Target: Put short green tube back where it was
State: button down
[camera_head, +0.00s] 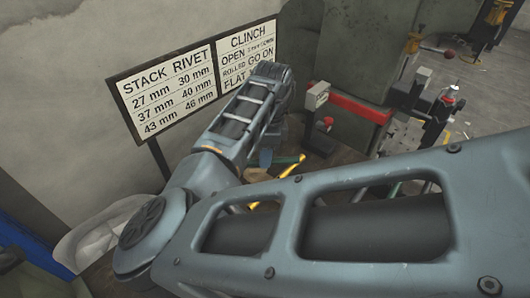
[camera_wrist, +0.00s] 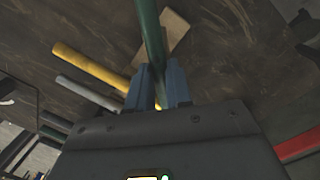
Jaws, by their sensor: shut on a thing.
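My gripper (camera_wrist: 158,84) shows in the wrist view with its two blue fingers closed on a green tube (camera_wrist: 150,32). The tube runs from between the fingers up past the top edge of the picture, so its far end is out of view. It is held over a dark brown worktop (camera_wrist: 230,70). I cannot tell its full length, or whether it touches the worktop. In the head view my own arm hides most of the gripper and the worktop around it.
In the wrist view a yellow tube (camera_wrist: 85,66), a grey tube (camera_wrist: 88,92) and a tan wooden piece (camera_wrist: 172,38) lie on the worktop near the held tube. In the head view a sign (camera_head: 180,85) stands behind my arm. A red bar (camera_head: 350,105) and presses (camera_head: 435,110) stand right.

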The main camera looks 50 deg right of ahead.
jog(key=c, duration=1)
grip_release()
jog(key=shift+c, duration=0.2)
jog(key=shift+r, duration=0.1)
notch_tip(320, 180, up, 12)
jog(key=d+b, duration=0.1)
jog(key=shift+b, duration=0.35)
jog(key=shift+d, duration=0.15)
